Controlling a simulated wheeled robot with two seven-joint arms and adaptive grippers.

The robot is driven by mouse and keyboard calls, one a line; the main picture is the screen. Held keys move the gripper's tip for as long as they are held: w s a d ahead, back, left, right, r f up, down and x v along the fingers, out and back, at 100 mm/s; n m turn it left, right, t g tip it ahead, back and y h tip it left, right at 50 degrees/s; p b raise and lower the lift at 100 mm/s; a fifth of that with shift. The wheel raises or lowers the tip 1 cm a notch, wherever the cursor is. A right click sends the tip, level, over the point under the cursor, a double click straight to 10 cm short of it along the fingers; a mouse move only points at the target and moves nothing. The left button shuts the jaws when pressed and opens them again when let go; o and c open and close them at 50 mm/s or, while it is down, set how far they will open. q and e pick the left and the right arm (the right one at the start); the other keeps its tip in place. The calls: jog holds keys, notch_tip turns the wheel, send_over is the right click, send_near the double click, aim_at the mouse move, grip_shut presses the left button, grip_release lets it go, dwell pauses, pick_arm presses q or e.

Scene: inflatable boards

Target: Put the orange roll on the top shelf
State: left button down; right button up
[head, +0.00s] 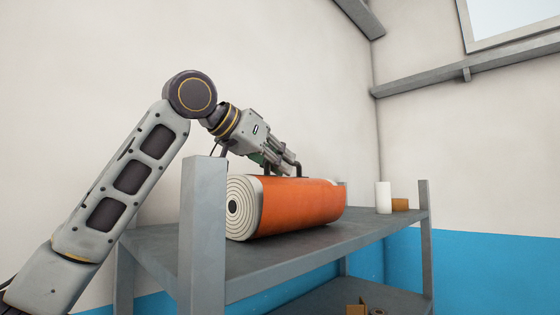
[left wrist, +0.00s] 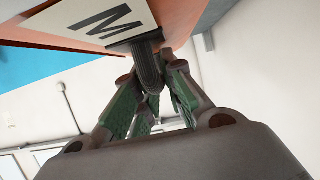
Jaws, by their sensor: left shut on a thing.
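The orange roll (head: 300,206) is a thick cylinder with a pale spiral end facing front left. It lies lengthwise over the top shelf (head: 245,277) of the grey rack and looks to rest on it; a small gap underneath cannot be ruled out. My left gripper (head: 289,168) is above the roll, shut on its dark handle. In the left wrist view the green-padded fingers (left wrist: 150,88) close on this dark strap, beside a white label with an M (left wrist: 108,20) on the orange roll (left wrist: 182,14). My right gripper is not in view.
A white cylinder (head: 383,197) and a small brown roll (head: 400,205) stand at the far right end of the top shelf. A grey corner post (head: 203,235) rises at the near left. Brown items (head: 357,307) sit on a lower shelf. Walls stand behind.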

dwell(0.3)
pick_arm(q)
jog(key=c, duration=1.9)
grip_release()
jog(key=shift+f, duration=0.1)
jog(key=o, duration=0.4)
jog(key=shift+s+a+r, duration=0.1)
jog(key=shift+r, duration=0.1)
jog(key=b+v, duration=0.3)
jog(key=v, duration=0.8)
jog(key=shift+s+a, duration=0.3)
